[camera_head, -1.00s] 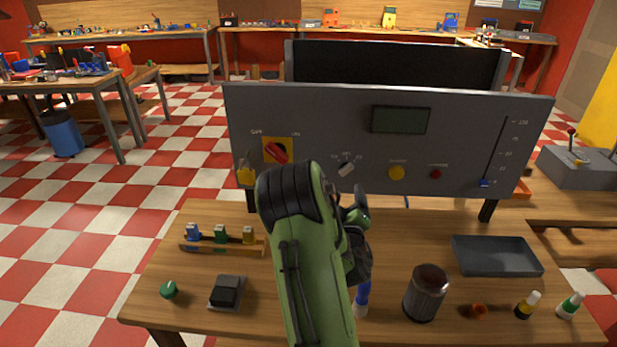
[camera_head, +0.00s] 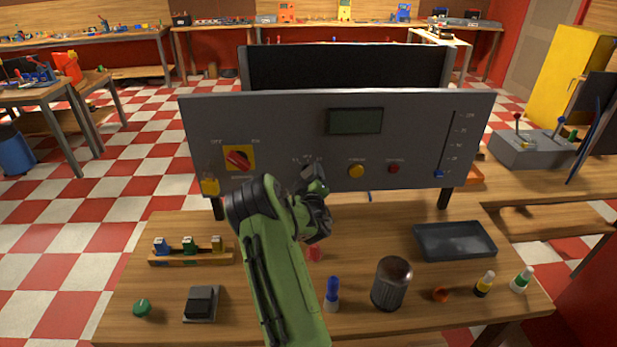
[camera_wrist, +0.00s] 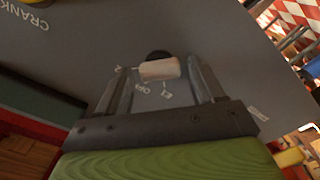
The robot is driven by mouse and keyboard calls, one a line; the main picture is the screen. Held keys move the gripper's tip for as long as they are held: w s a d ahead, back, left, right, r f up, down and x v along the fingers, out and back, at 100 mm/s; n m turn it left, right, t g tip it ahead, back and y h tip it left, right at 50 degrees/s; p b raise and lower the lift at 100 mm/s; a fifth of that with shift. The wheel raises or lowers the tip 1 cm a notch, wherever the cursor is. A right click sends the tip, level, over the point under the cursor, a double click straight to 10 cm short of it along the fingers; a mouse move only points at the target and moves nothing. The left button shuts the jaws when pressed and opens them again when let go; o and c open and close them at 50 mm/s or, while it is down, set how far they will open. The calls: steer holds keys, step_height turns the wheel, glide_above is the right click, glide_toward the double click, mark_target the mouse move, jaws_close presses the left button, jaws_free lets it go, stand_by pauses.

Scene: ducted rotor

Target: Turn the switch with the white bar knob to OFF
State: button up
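The switch with the white bar knob (camera_head: 307,172) is on the grey control panel (camera_head: 215,125), partly hidden behind my gripper (camera_head: 318,188) in the head view. In the wrist view the white bar (camera_wrist: 160,69) sits on a dark round base and lies nearly crosswise in the picture. An OFF label and other small marks are printed beside it. My gripper (camera_wrist: 157,64) is open, with one finger on each side of the knob and a visible gap to the bar. I cannot tell how far the fingertips are from the panel face.
A dark can (camera_head: 391,284) and a tray (camera_head: 455,241) are on the table below.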

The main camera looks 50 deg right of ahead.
steer(key=c, duration=0.9)
steer(key=shift+o, duration=0.2)
steer(key=shift+n, duration=0.4)
steer(key=n, duration=0.3)
steer(key=shift+n, duration=0.4)
steer(key=n+p, duration=0.1)
steer(key=n, duration=0.3)
steer(key=o, duration=1.1)
steer(key=shift+c, duration=0.2)
